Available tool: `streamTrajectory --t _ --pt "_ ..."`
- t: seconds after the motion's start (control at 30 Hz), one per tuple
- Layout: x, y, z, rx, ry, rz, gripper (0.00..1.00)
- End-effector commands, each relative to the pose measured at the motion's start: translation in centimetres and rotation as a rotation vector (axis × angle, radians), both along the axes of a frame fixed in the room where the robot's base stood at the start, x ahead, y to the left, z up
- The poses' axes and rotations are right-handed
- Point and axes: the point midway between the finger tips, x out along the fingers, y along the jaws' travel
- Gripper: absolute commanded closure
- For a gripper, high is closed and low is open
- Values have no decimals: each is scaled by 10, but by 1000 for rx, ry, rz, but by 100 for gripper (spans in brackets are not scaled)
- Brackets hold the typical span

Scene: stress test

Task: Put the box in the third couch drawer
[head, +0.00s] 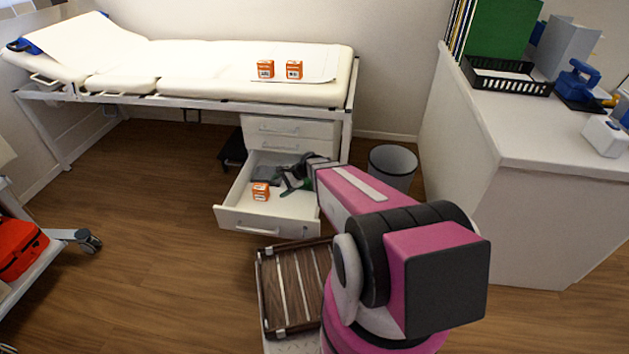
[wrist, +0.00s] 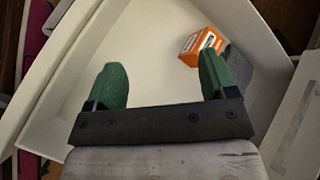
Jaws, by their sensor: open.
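An orange and white box (head: 260,191) lies inside the open lowest drawer (head: 262,221) of the white drawer unit under the couch (head: 205,70). In the wrist view the box (wrist: 202,45) is on the drawer floor, just beyond the right fingertip and partly covered by it. Two similar orange boxes, a left one (head: 265,69) and a right one (head: 294,69), stand on the couch top. My gripper (head: 290,178) is over the open drawer. In the wrist view its green fingers (wrist: 160,80) are apart with nothing between them.
A dark grey object (head: 266,175) lies at the back of the drawer. The upper drawers (head: 285,130) are shut. A grey bin (head: 393,161) stands right of the couch, beside a white counter (head: 520,190). The wooden floor at left is mostly clear.

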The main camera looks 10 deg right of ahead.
Motion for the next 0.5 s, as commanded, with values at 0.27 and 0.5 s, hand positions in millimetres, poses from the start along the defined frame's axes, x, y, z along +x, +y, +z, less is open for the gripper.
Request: streamTrajectory --t 0.27,0.5 --pt "-89 -47 76 -400 -240 457 22" --pt "-143 -96 130 -695 -347 821 22"
